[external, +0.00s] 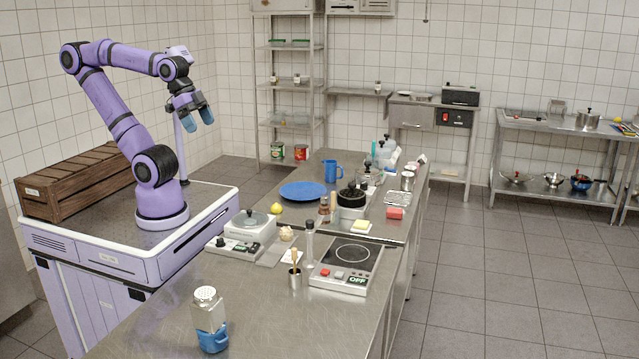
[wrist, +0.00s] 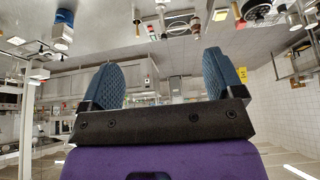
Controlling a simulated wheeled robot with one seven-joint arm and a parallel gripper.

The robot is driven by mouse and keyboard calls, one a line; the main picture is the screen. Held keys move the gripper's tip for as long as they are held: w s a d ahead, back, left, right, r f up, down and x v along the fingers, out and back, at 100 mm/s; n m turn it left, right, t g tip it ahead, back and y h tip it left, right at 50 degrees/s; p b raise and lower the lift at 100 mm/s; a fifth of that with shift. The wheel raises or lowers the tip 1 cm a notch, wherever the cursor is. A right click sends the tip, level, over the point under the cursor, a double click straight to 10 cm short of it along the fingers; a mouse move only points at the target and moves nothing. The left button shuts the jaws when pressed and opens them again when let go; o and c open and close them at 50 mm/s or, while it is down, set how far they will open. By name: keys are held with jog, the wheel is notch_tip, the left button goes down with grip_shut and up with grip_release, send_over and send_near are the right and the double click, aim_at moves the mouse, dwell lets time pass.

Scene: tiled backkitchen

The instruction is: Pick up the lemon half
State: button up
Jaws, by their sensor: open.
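A small yellow rounded thing (external: 277,209), which looks like the lemon half, lies on the steel counter (external: 262,295) in the external view. My gripper (external: 198,117) is raised in the air to the left of the counter, well apart from the lemon half. Its blue fingers are spread and empty, and in the wrist view (wrist: 162,75) they stand wide apart with nothing between them. I cannot pick out the lemon half in the wrist view.
Near the lemon half are the blue plate (external: 302,191), a white scale (external: 240,240), a garlic bulb (external: 286,233) and a tall bottle (external: 308,246). A hot plate (external: 347,265) and a shaker (external: 208,311) stand nearer. The counter's front has bare room.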

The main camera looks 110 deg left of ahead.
jog(key=shift+c, duration=0.2)
jog(key=shift+c, duration=0.6)
